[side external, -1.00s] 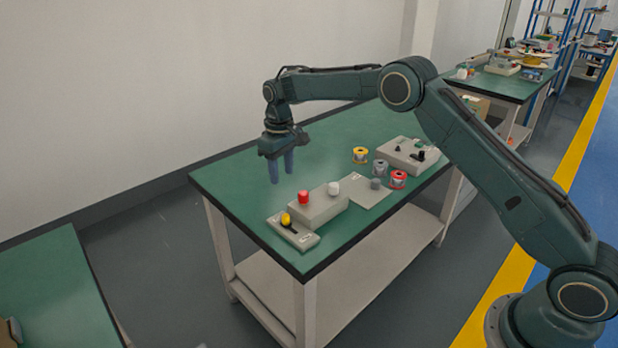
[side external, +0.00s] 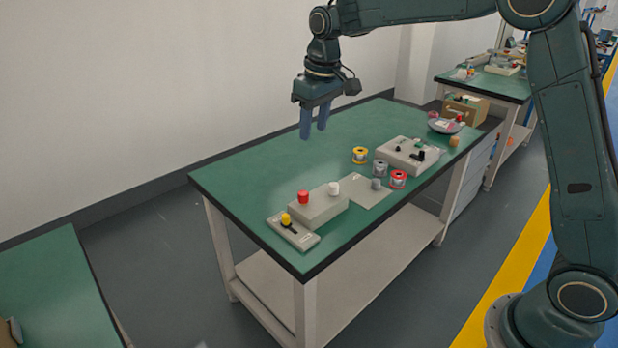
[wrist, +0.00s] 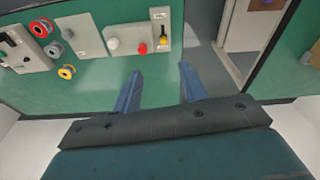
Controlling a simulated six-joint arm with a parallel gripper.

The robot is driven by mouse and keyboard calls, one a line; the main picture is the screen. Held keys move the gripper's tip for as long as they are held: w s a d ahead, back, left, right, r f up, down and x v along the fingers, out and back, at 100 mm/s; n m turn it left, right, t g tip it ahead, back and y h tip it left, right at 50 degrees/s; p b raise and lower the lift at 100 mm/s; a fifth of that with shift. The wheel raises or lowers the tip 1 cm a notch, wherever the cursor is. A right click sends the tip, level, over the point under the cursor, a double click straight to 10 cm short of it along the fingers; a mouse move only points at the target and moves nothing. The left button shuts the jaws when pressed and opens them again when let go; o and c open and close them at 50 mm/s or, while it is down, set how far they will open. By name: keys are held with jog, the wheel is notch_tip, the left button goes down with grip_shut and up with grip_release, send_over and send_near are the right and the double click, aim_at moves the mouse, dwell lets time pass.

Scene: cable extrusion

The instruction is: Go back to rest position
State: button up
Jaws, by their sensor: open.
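My gripper (side external: 314,133) hangs above the green-topped table (side external: 240,171), over its back part in the side view, fingers pointing down. Its two blue fingers are apart with nothing between them. In the wrist view the gripper (wrist: 158,84) also shows open and empty, with the table top below it. The grey box with a red button and a white button (side external: 322,212) stands on the table, apart from the gripper. The small panel with a yellow-knobbed lever (side external: 304,239) lies at the table's front left.
A yellow spool (side external: 360,155), a grey spool (side external: 380,167) and a red spool (side external: 398,180) stand near a flat grey plate (side external: 362,197). A control box with black switches (side external: 405,155) and a round grey dish (side external: 444,126) are farther right. The table's back left is clear.

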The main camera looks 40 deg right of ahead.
jog(key=s+r+t, duration=0.1)
jog(key=s+r, duration=0.3)
jog(key=s, duration=0.5)
jog(key=s+r+t, duration=0.1)
jog(key=s+r, duration=0.2)
jog(key=s, duration=0.5)
jog(key=s+f+t, duration=0.1)
jog(key=s+f, duration=0.1)
jog(key=s, duration=0.6)
jog(key=s+d+f+m, duration=0.1)
jog(key=s+f, duration=0.1)
jog(key=s, duration=0.6)
jog(key=shift+s+d+f+m+t, duration=0.15)
jog(key=shift+s+f+m+t, duration=0.15)
jog(key=shift+s+t, duration=0.1)
